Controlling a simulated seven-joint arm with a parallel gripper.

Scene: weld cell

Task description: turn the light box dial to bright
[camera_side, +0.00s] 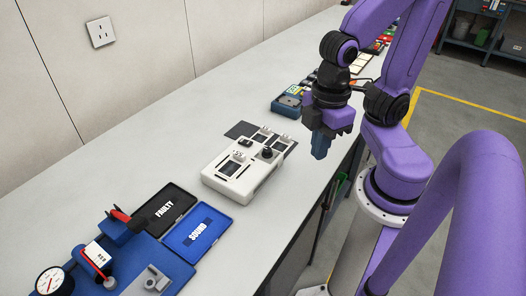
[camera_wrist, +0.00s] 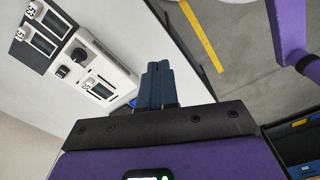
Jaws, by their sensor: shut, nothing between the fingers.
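The white light box (camera_side: 218,176) sits on the bench in the middle of the side view, and in the wrist view (camera_wrist: 118,72) at upper left. A black round dial (camera_side: 267,152) stands on its top, and it also shows in the wrist view (camera_wrist: 78,54). I cannot read the dial's setting. My gripper (camera_side: 320,152) is shut and empty, to the right of the light box near the bench edge, apart from the dial. Its blue fingers (camera_wrist: 157,70) are together in the wrist view.
A dark mat (camera_side: 239,130) with small parts lies behind the light box. Trays marked FAULTY (camera_side: 165,208) and SOUND (camera_side: 199,231) and a blue gauge fixture (camera_side: 150,256) are at front left. A blue-grey container (camera_side: 286,106) stands behind my gripper. Bench left of the light box is clear.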

